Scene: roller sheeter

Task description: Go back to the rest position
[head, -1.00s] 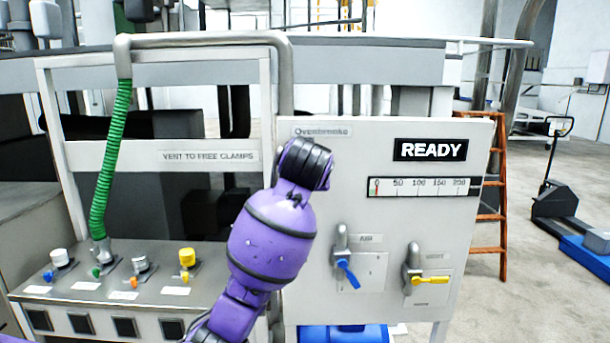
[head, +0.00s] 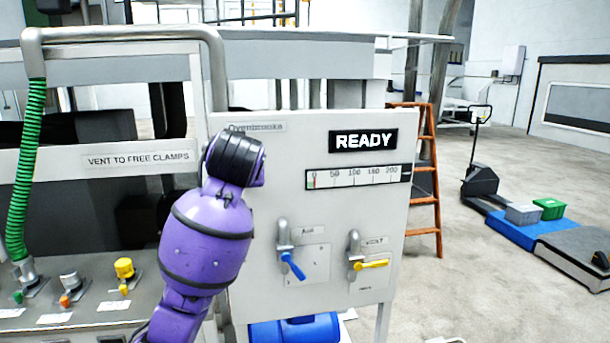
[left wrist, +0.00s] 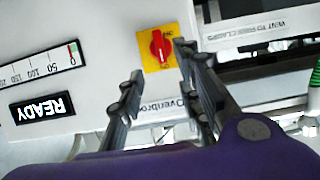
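My left gripper (left wrist: 158,68) shows in the left wrist view with its two dark fingers apart and nothing visible between them. A red rotary knob (left wrist: 160,46) on a yellow plate lies beyond the fingertips. I cannot tell the gap, but no grip on it shows. In the head view a purple arm (head: 205,245) of mine rises in front of the panel (head: 245,290), and its gripper is hidden. The panel carries a READY display (head: 363,140), a gauge (head: 358,177), a blue-handled valve (head: 291,264) and a yellow-handled valve (head: 370,264). My right gripper is in neither view.
A green hose (head: 28,170) and several small valves stand at the left. A blue drum (head: 295,330) lies under the panel. An orange ladder (head: 424,180) stands behind it.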

